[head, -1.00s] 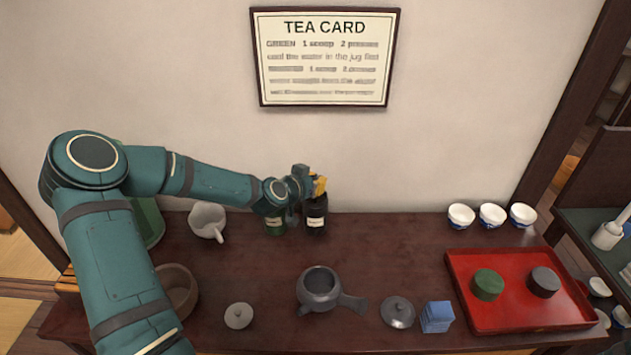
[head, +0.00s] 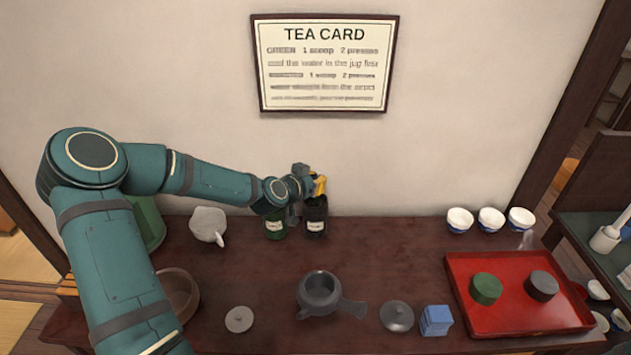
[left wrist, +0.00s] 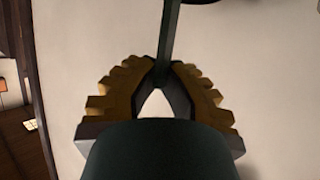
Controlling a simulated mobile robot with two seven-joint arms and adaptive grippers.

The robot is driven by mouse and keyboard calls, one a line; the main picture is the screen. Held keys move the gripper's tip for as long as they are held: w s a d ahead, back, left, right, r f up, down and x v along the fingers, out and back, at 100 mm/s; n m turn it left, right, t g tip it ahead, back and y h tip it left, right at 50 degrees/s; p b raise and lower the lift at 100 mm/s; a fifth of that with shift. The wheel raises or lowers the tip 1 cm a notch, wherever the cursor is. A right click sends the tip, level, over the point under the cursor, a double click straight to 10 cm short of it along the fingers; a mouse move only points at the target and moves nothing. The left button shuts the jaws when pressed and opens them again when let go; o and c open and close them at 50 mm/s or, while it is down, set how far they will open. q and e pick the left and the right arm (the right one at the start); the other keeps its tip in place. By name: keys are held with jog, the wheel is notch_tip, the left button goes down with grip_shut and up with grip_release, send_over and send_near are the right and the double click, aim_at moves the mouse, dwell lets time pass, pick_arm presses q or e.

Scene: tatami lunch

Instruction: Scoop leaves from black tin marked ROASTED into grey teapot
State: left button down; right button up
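The black tin (head: 316,222) stands at the back of the table with a pale label too small to read. My left gripper (head: 319,187) is right over the tin's mouth. In the left wrist view, the yellow-padded fingers (left wrist: 160,78) are closed together on a thin dark bar, which looks like a scoop handle (left wrist: 168,42). The scoop's bowl and any leaves are hidden. The grey teapot (head: 318,292) stands open near the front middle, its side handle pointing right. Its grey lid (head: 397,316) lies to the right. My right gripper is not in view.
A green tin (head: 275,227) stands just left of the black tin. A white jug (head: 208,224), a bowl (head: 178,296), a pale lid (head: 239,318) and a blue block (head: 436,319) are around. A red tray (head: 515,318) holds green and black lids. White cups (head: 490,219) stand behind.

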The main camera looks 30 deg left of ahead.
pick_arm(q)
jog(key=shift+r+p, duration=0.7)
jog(key=shift+r, duration=0.45)
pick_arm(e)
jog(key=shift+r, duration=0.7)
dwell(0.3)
pick_arm(q)
jog(key=shift+r+p, duration=1.5)
jog(key=shift+r, duration=0.8)
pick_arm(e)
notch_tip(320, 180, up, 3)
